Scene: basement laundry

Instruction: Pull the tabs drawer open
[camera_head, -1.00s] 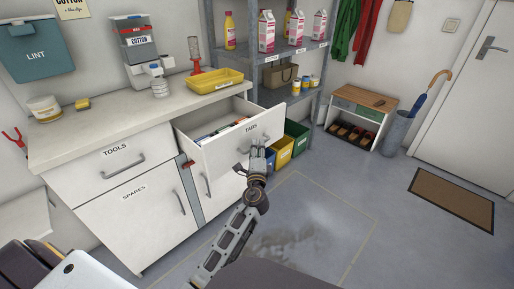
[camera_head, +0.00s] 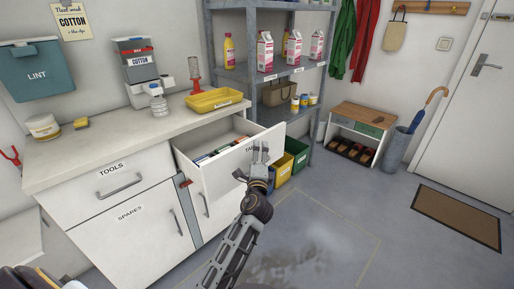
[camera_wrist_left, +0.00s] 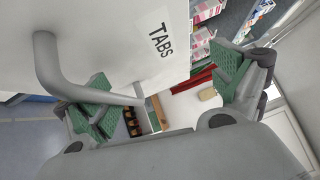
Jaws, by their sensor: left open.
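The tabs drawer (camera_head: 222,172) stands pulled well out of the white cabinet, with several small packs (camera_head: 215,152) inside. Its white front with the TABS label (camera_wrist_left: 160,40) fills the upper left of the left wrist view. The grey bar handle (camera_wrist_left: 46,65) crosses there beside the left-hand green-padded finger. My left gripper (camera_head: 260,155) is at the drawer front in the head view and hides part of it and its label. In the left wrist view my left gripper (camera_wrist_left: 165,92) has its fingers wide apart, with nothing clamped between them. My right gripper is not seen.
The TOOLS drawer (camera_head: 100,195) and SPARES door (camera_head: 135,240) are closed at the left. A yellow tray (camera_head: 215,105) and bottles stand on the counter (camera_head: 110,140). Coloured bins (camera_head: 283,170) sit behind the open drawer, below the grey shelf (camera_head: 240,75).

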